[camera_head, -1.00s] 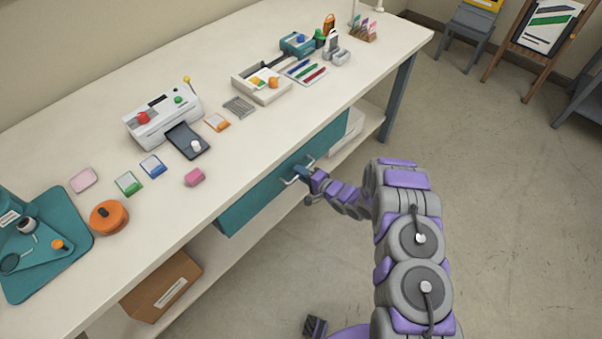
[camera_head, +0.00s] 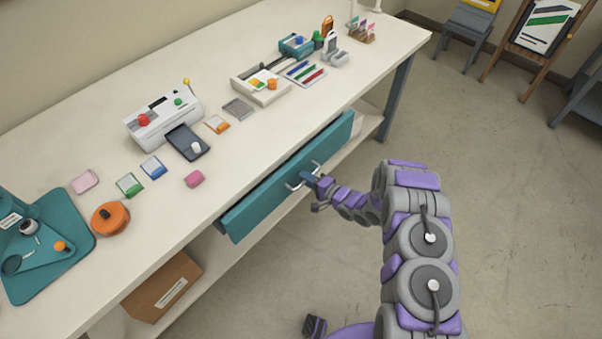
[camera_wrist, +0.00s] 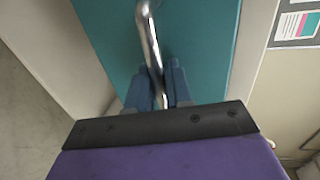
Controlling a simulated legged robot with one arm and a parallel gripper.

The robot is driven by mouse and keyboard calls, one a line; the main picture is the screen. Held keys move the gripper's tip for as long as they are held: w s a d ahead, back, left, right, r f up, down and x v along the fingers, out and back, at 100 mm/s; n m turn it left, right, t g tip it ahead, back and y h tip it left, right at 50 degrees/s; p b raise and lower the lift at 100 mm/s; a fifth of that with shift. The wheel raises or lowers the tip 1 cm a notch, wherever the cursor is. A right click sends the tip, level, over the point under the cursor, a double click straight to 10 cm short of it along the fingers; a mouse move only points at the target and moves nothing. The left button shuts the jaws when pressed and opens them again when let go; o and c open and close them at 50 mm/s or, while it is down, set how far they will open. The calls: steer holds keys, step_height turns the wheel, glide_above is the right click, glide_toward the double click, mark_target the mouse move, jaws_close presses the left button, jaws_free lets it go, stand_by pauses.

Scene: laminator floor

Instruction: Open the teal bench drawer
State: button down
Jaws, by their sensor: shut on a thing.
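The teal bench drawer (camera_head: 262,203) is under the long bench and stands a little out from the bench front, with its top edge showing. Its front fills the middle of the wrist view (camera_wrist: 205,45). The silver bar handle (camera_head: 292,187) is at the middle of the drawer front. My gripper (camera_head: 308,179) is at the handle. In the wrist view, the two blue-grey fingers of my gripper (camera_wrist: 160,90) are shut on the handle bar (camera_wrist: 150,38), one on each side. The inside of the drawer is not visible.
The white bench top (camera_head: 225,190) holds a laminator (camera_head: 163,118), an orange round tin (camera_head: 110,219) and several small items. A cardboard box (camera_head: 162,287) sits on the lower shelf. The floor (camera_head: 510,200) to the right is clear.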

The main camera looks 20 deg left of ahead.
steer(key=f+p+v, duration=0.1)
steer(key=f+v, duration=0.1)
steer(key=v, duration=0.8)
steer(key=f+p+v, duration=0.1)
steer(key=f+v, duration=0.1)
steer(key=v, duration=0.8)
steer(key=shift+s+d+f, duration=0.2)
steer(key=shift+s+d, duration=0.05)
steer(key=shift+d, duration=0.35)
steer(key=c, duration=1.2)
jaws_free()
steer(key=shift+w, duration=0.1)
steer(key=p+v, duration=0.2)
steer(key=v, duration=1.5)
steer(key=shift+d, duration=0.2)
